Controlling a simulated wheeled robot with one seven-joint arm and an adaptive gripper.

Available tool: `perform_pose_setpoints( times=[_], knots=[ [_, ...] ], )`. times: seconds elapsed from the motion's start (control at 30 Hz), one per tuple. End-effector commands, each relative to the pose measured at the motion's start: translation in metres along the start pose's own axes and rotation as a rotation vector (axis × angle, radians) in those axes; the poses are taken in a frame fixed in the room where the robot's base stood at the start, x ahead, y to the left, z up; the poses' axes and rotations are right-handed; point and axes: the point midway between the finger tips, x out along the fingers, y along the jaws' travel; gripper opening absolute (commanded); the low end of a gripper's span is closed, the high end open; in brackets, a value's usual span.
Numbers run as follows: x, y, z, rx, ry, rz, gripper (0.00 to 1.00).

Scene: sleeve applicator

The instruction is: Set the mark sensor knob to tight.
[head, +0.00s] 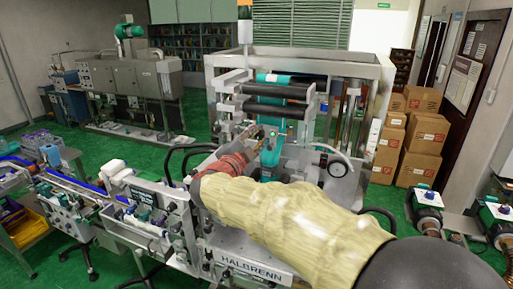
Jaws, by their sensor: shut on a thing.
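My arm, in a pale yellow sleeve, reaches from the lower right to the front of the sleeve applicator (240,257). My gripper (262,137) is at the middle of the machine, beside a teal part (270,157) and below the dark rollers. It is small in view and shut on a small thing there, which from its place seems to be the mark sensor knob. The fingers hide the knob, so its pointer and setting cannot be read.
Dark rollers (273,107) sit inside the machine's grey frame (378,80) close above my gripper. A conveyor (75,180) runs in from the left. Stacked cartons (412,138) stand at the right. Green floor is open at the back left.

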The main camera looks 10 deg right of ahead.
Motion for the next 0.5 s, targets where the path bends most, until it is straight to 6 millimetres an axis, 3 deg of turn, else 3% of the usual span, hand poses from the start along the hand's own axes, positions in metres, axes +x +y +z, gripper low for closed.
perform_pose_setpoints(
  times=[0.5],
  knots=[
    [0.0001,0.0047,0.0031,0.495,0.001,-0.001,0.00]
  ],
)
